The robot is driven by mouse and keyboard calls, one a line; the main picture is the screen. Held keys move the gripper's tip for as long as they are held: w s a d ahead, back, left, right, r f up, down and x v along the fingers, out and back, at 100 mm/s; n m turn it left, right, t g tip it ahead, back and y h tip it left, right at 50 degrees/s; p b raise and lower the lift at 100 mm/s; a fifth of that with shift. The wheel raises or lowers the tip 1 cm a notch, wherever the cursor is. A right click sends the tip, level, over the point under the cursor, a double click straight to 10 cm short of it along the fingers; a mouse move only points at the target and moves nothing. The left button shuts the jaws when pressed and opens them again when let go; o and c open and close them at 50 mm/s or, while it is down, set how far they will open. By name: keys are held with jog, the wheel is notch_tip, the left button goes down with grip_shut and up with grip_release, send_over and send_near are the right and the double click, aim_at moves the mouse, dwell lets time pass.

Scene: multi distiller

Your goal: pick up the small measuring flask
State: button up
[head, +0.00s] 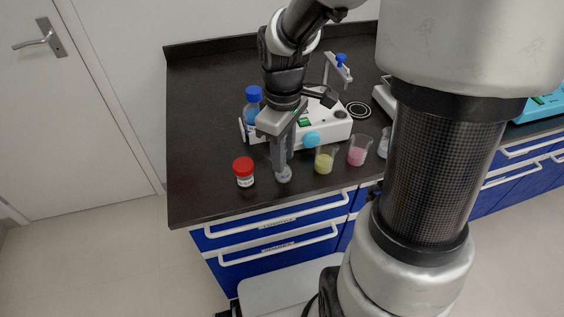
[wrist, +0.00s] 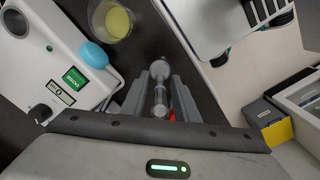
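The small measuring flask (head: 284,175) is clear glass with a round bulb. It appears to stand on the dark counter near its front edge. My gripper (head: 281,164) points down over it and hides its neck in the head view. In the wrist view the flask (wrist: 160,70) lies between the two grey fingers of my gripper (wrist: 160,82), with the neck toward the palm and the bulb at the fingertips. A narrow gap shows on each side of the neck, so the fingers are open around it.
A red-capped jar (head: 244,172) stands left of the flask. Beakers with yellow (head: 325,160) and pink (head: 358,151) liquid stand right. Behind are a white stirrer device (head: 330,126) and a blue-capped bottle (head: 253,105). The counter's left part is clear.

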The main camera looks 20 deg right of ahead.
grip_shut()
jog(key=shift+r, duration=0.1)
